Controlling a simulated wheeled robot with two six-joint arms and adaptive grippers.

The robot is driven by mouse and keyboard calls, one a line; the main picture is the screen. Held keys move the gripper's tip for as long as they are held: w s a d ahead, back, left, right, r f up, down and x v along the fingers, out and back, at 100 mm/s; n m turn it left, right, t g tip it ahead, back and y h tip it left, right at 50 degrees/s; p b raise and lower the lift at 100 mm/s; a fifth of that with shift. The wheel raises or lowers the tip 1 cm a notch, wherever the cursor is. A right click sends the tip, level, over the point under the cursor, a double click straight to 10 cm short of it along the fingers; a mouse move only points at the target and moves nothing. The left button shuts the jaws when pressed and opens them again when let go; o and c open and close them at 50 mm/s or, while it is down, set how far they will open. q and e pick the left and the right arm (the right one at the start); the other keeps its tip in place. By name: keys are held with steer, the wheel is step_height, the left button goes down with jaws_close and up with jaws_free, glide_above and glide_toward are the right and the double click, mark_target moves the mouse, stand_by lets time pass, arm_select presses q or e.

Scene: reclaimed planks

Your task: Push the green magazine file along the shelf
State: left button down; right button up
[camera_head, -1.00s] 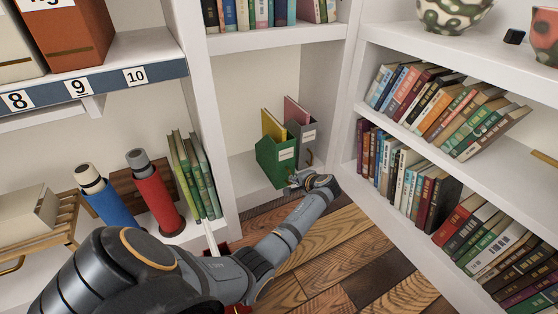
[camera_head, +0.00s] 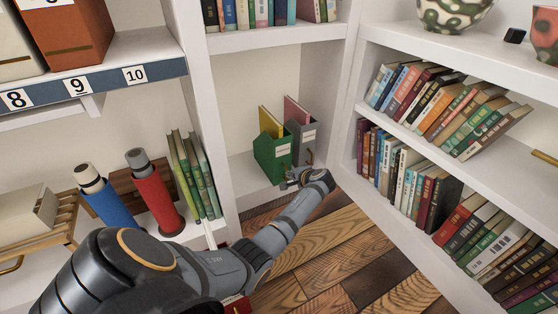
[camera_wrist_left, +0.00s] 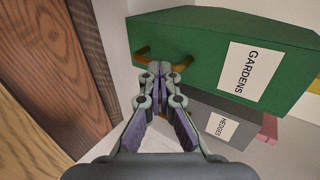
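The green magazine file (camera_head: 265,152) stands upright on the low corner shelf (camera_head: 248,185), with a yellow item in it. In the left wrist view its front (camera_wrist_left: 195,38) carries a GARDENS label and a brass-coloured pull. My left gripper (camera_head: 292,177) is at the lower front of the file, on the side towards the grey file. In the left wrist view the fingertips (camera_wrist_left: 159,70) are together with nothing visible between them. They overlap the file's lower edge by the pull; contact is hard to tell. My right gripper is out of view.
A grey magazine file (camera_head: 307,135) labelled HEDGES stands close to the right of the green one. A white upright (camera_head: 212,120) and green books (camera_head: 190,175) stand to the left. A bookcase (camera_head: 350,180) rises on the right. Bare shelf shows left of the green file.

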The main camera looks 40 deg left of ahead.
mark_target(287, 169)
arm_select(q)
steer(key=shift+w+a+b, duration=0.2)
steer(key=shift+w+a, duration=0.1)
steer(key=shift+a, duration=0.45)
steer(key=shift+w+a+b, duration=0.15)
steer(key=shift+w+a, duration=0.1)
steer(key=shift+a, duration=0.45)
steer(key=shift+d, duration=0.1)
steer(key=d+p, duration=0.1)
steer(key=s+d+p, duration=0.1)
steer(key=d+p, duration=0.1)
steer(key=shift+s+d, duration=0.25)
steer(key=shift+d, duration=0.05)
